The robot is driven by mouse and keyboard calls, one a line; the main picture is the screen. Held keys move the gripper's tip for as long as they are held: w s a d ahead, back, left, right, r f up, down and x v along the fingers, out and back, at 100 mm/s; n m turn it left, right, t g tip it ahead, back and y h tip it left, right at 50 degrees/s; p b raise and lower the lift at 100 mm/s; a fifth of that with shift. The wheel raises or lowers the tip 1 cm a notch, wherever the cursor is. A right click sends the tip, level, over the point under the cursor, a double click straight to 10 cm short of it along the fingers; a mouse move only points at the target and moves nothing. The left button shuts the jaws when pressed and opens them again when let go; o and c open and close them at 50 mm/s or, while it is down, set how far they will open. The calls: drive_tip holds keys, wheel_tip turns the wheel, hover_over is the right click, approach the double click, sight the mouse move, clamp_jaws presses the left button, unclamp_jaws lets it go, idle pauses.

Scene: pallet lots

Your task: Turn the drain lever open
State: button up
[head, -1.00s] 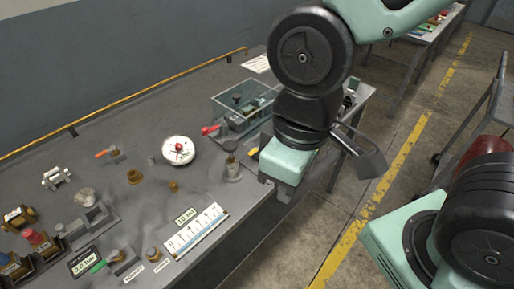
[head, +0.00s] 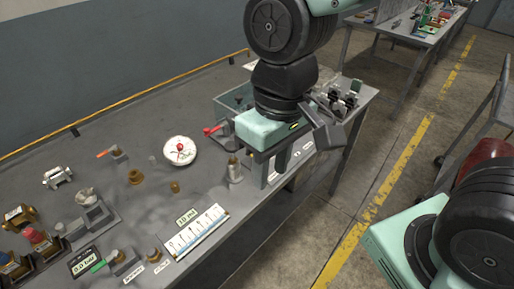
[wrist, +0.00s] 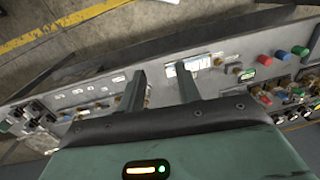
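Several small levers stand on the grey bench, and I cannot read which is the drain lever. A red-handled lever (head: 213,129) is just left of my gripper. An orange-handled lever (head: 106,153) is left of the round white gauge.
The bin (head: 228,103) stands behind my gripper. Black clips (head: 338,100) fill the bench's right end.

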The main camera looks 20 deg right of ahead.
drive_tip(key=w+d+f+m+g+y+b, duration=0.15)
drive_tip(key=w+d+m, duration=0.35)
drive_tip(key=w, duration=0.5)
drive_tip(key=w+d+f+m+y+b, duration=0.1)
drive_tip(key=w+d+f+m, duration=0.15)
drive_tip(key=w+m, duration=0.55)
drive_tip(key=w+d+f+m+y+b, duration=0.15)
drive_tip(key=w+d+m, duration=0.35)
drive_tip(key=w, duration=0.6)
drive_tip(key=shift+h, duration=0.3)
drive_tip(key=x, duration=0.5)
drive_tip(key=p+x, duration=0.1)
drive_tip(key=x, duration=0.5)
drive_tip(key=p+x, duration=0.1)
drive_tip(key=x, duration=0.5)
drive_tip(key=shift+s+d, duration=0.15)
drive_tip(key=shift+s, duration=0.25)
drive_tip(key=shift+c, duration=0.3)
clamp_jaws()
